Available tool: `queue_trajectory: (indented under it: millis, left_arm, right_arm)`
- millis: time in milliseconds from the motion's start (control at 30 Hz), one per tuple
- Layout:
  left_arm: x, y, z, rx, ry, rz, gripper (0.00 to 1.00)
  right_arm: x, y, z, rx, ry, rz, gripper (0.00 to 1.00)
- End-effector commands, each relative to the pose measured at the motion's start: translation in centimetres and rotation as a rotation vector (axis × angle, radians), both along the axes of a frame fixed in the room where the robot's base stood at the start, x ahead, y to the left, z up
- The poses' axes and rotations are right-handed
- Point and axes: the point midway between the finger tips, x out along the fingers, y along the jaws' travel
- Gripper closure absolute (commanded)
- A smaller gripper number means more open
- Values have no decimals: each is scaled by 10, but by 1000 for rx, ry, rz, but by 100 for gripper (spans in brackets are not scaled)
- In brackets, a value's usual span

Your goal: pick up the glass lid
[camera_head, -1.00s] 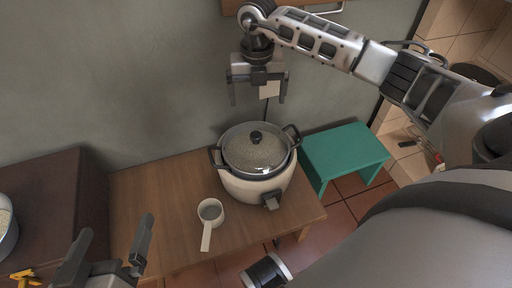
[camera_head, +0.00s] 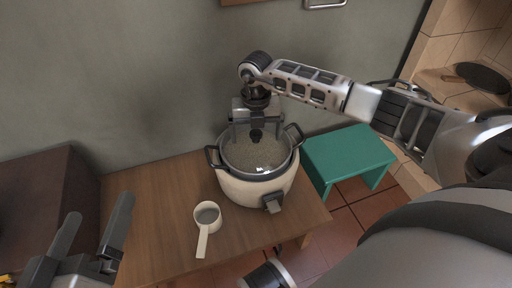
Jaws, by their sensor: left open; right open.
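The glass lid (camera_head: 257,156) lies on top of a white cooker (camera_head: 256,193) with dark side handles. Its black knob (camera_head: 256,136) stands up at the middle. My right gripper (camera_head: 257,139) comes down from above, open, with its fingers to either side of the knob. I cannot tell whether the fingers touch the lid. My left gripper (camera_head: 96,232) is open and empty at the lower left, well away from the cooker.
A white measuring cup (camera_head: 207,219) with a handle lies on the wooden table (camera_head: 160,200) in front of the cooker. A teal stool (camera_head: 347,156) stands to the right. A dark brown cabinet (camera_head: 45,205) is at the left. The grey wall is behind.

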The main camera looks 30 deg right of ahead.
Motion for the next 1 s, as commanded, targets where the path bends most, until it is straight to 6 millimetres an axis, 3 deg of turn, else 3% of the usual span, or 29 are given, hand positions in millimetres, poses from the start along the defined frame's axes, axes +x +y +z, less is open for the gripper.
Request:
queue_trajectory:
  millis: [233,500,567,1000]
  left_arm:
    - [0,0,1,-5,-5,-1,0]
    - [0,0,1,-2,-5,0,0]
    - [0,0,0,-2,-5,-1,0]
    - [-1,0,0,5,5,0,0]
  right_arm:
    - [0,0,-3,0,-1,0,6]
    - [0,0,-4,0,0,0,81]
    - [-1,0,-4,0,1,0,94]
    - [-2,1,3,0,6,2,97]
